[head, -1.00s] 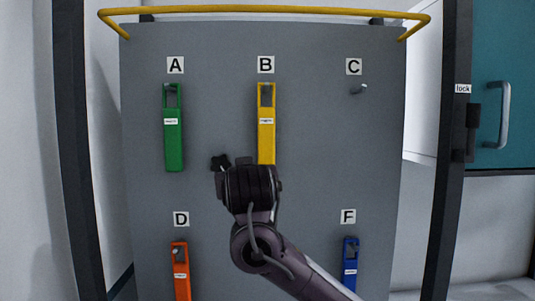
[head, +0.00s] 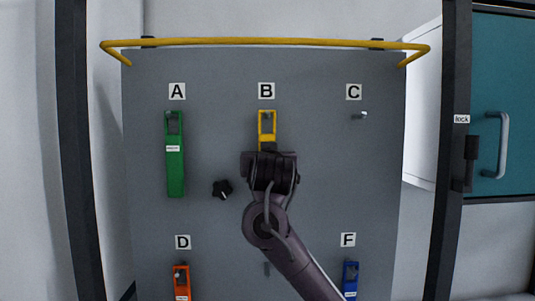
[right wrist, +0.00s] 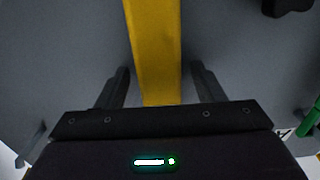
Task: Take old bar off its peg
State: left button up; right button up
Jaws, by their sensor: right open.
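A yellow bar (head: 267,127) hangs on the peg under label B (head: 266,90); its lower part is hidden behind my right arm. My right gripper (right wrist: 162,82) is open, with one finger on each side of the yellow bar in the right wrist view (right wrist: 154,45). A gap shows between each finger and the bar. A green bar (head: 175,160) hangs under A, an orange bar (head: 181,283) under D and a blue bar (head: 350,279) under F. Which one is the old bar I cannot tell; the small labels are unreadable. My left gripper is not in view.
A black star knob (head: 222,189) sits left of my gripper. A yellow rail (head: 265,42) crosses the top. A dark post (head: 448,150) stands at right.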

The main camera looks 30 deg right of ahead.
jog(key=shift+w, duration=0.1)
jog(key=c, duration=1.2)
jog(key=shift+o, duration=0.2)
jog(key=shift+r, duration=0.15)
jog(key=shift+r, duration=0.65)
